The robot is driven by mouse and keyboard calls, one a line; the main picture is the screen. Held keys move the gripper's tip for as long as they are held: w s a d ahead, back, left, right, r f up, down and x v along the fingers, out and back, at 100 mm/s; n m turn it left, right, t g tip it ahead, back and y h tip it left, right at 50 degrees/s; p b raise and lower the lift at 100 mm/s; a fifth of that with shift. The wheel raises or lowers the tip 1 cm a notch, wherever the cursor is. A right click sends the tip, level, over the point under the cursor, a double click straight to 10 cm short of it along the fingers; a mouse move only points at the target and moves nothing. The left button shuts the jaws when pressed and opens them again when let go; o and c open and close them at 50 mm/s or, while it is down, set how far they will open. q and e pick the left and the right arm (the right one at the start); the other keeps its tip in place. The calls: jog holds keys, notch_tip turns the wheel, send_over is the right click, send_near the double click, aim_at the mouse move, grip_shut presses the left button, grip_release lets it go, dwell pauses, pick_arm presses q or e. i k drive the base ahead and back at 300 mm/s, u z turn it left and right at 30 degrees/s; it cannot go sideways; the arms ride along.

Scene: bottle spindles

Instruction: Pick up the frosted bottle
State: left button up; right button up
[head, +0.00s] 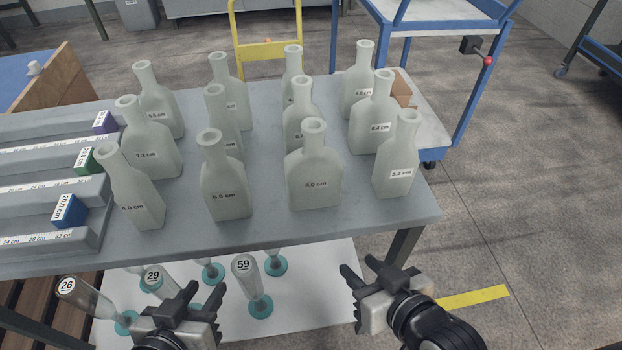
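Several frosted, pale grey-green bottles stand upright in rows on a grey table (290,232). Front-row bottles carry size labels: the 4.5 cm bottle (135,197), the 6.0 cm bottle (223,178), the 8.0 cm bottle (314,170) and the 5.2 cm bottle (396,158). More stand behind, such as the 7.3 cm bottle (148,140) and the 8.4 cm bottle (372,115); some are partly hidden. My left gripper (205,292) is open and empty, in front of the table's near edge. My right gripper (357,278) is open and empty, also in front of the table, right of centre.
A grey stepped rack with rulers (50,182) and coloured blocks fills the table's left side. Below, a white surface (320,290) holds several numbered clear pieces on teal bases. A blue cart (430,100) stands behind right. Floor on the right is open.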

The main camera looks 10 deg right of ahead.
aim_at(150, 146)
jog(key=k, duration=0.5)
jog(key=u, duration=2.65)
jog(key=k, duration=1.4)
jog(key=z, duration=1.65)
jog(key=i, duration=0.5)
